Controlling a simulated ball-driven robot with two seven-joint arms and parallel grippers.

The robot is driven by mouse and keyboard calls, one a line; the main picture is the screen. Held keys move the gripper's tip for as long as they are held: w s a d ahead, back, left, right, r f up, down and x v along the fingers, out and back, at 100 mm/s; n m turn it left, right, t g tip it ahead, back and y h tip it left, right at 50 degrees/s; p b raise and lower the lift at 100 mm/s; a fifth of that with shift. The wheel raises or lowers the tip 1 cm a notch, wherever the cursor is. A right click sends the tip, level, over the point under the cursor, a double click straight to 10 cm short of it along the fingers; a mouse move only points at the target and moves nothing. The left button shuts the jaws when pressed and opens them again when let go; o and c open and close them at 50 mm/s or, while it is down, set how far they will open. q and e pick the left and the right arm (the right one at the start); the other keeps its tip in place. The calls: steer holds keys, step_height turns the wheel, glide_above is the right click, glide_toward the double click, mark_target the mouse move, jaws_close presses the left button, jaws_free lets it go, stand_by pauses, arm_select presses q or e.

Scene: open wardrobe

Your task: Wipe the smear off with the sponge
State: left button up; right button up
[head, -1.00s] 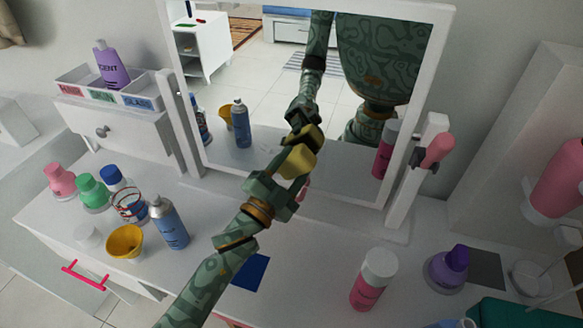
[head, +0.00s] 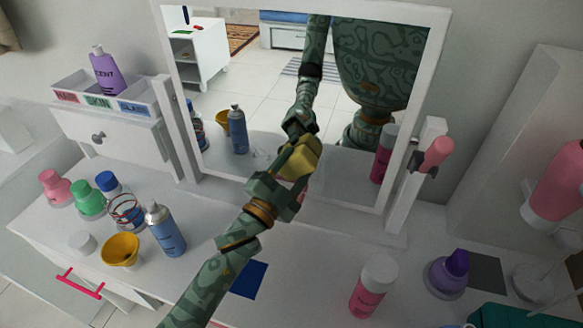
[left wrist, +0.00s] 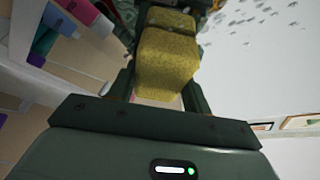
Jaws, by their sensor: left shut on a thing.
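My left gripper (head: 287,180) is shut on a yellow sponge (head: 299,158), which it holds at the lower part of the mirror (head: 270,100). The sponge also shows in the left wrist view (left wrist: 165,65), with its reflection just beyond it. It is at or very near the glass; I cannot tell whether it touches. The smear shows as grey specks (left wrist: 245,22) at the upper right of the left wrist view. In the head view it is only a faint patch (head: 262,154) left of the sponge. My right gripper is not in view.
A blue spray can (head: 166,230), a yellow bowl (head: 121,250) and several bottles stand left on the white tabletop (head: 205,215). A pink bottle (head: 373,287) and a purple bottle (head: 447,272) stand right. A pink-handled object (head: 436,153) hangs at the mirror's right post.

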mark_target(309, 173)
arm_select(q)
steer(key=shift+s+d, duration=0.35)
steer(key=shift+d, duration=0.5)
steer(key=shift+s+d, duration=0.3)
steer(key=shift+d, duration=0.55)
steer(key=shift+w, duration=0.15)
steer(key=shift+w+a+r+p, duration=0.1)
steer(key=shift+w+a+p, duration=0.2)
steer(key=shift+a, duration=0.65)
steer(key=shift+w+a+r+p, duration=0.1)
steer(key=shift+w+a, duration=0.3)
steer(key=shift+a, duration=0.55)
steer(key=shift+s+a+f, duration=0.1)
steer(key=shift+s+a, duration=0.1)
steer(key=shift+s, duration=0.05)
steer(key=s+p, duration=0.1)
steer(key=s, duration=0.1)
steer(key=s+a+p, duration=0.1)
steer(key=s, duration=0.1)
steer(key=shift+p, duration=0.35)
steer(key=shift+s+a+f, duration=0.1)
steer(key=shift+s+a, duration=0.1)
steer(key=shift+s, duration=0.35)
